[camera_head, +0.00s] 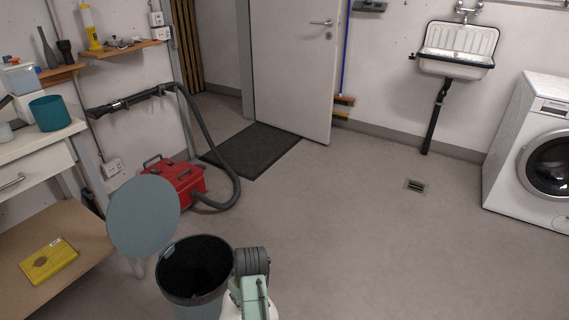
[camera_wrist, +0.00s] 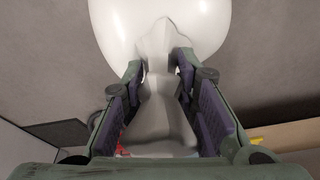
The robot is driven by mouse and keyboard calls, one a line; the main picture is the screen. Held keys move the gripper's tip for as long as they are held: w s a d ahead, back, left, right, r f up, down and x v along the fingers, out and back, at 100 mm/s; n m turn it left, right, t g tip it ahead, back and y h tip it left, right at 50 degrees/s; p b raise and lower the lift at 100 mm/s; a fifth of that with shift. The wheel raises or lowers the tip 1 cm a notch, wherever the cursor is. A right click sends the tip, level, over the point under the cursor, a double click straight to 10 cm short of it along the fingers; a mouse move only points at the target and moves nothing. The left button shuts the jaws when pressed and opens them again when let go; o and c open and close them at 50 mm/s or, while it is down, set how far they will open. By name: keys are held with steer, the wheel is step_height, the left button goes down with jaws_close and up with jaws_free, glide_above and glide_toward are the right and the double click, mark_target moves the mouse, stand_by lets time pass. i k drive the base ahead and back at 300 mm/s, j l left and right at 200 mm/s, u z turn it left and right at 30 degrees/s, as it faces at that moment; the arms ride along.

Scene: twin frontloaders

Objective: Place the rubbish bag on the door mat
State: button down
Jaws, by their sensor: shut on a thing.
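The rubbish bag (camera_wrist: 160,28) is white and rounded, with its gathered neck running between the fingers of my gripper (camera_wrist: 160,68) in the wrist view. My gripper is shut on this neck. The dark grey door mat (camera_head: 252,152) lies flat on the floor in front of the partly open door in the head view, with nothing on it. My arm shows at the bottom centre of the head view, well short of the mat. The fingers cannot be made out there, and a white patch (camera_head: 232,306) beside the arm may be part of the bag.
A bin (camera_head: 193,308) with a dark inside and a raised round lid (camera_head: 143,217) stands just left of my arm. A red vacuum cleaner (camera_head: 186,184) and its hose stand left of the mat. A washing machine (camera_head: 510,140) is at right. The middle floor is clear.

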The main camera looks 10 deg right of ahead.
mark_target(256, 145)
steer(key=i+l+z, duration=0.1)
steer(key=z, duration=0.9)
steer(key=i+z, duration=0.25)
steer(key=i, duration=1.65)
steer(key=i+l+u, duration=0.1)
steer(key=i+u, duration=0.4)
steer(key=i, duration=0.4)
steer(key=i+u, duration=0.5)
steer(key=i, duration=0.4)
steer(key=i+l+u, duration=0.15)
steer(key=i+u, duration=0.2)
steer(key=i, duration=0.55)
steer(key=i+u, duration=0.35)
steer(key=i, duration=1.35)
steer(key=z, duration=0.05)
